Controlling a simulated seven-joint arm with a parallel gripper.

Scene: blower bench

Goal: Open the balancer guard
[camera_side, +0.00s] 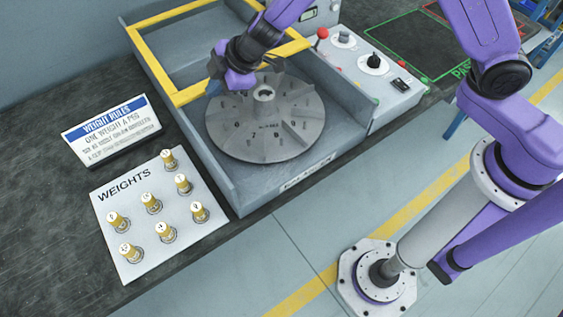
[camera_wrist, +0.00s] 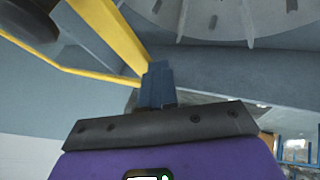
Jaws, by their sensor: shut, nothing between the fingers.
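The balancer guard (camera_side: 153,65) is a yellow rectangular frame over the back part of the grey balancer housing, its near bar above the rotor's rear edge. It looks raised, but its exact angle is hard to tell. The bladed grey rotor (camera_side: 262,125) sits in the housing, uncovered at the front. My gripper (camera_side: 214,86) is at the guard's near bar, above the rotor's left rear side. In the wrist view my shut, empty fingers (camera_wrist: 157,70) are beside a yellow guard bar (camera_wrist: 112,32); whether they touch it I cannot tell.
A control panel (camera_side: 372,80) with a red-knobbed lever (camera_side: 322,33) and dark knob stands right of the rotor. A weights board (camera_side: 140,250) with several brass pegs and a weight rules sign (camera_side: 112,130) are at left. The front bench strip is clear.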

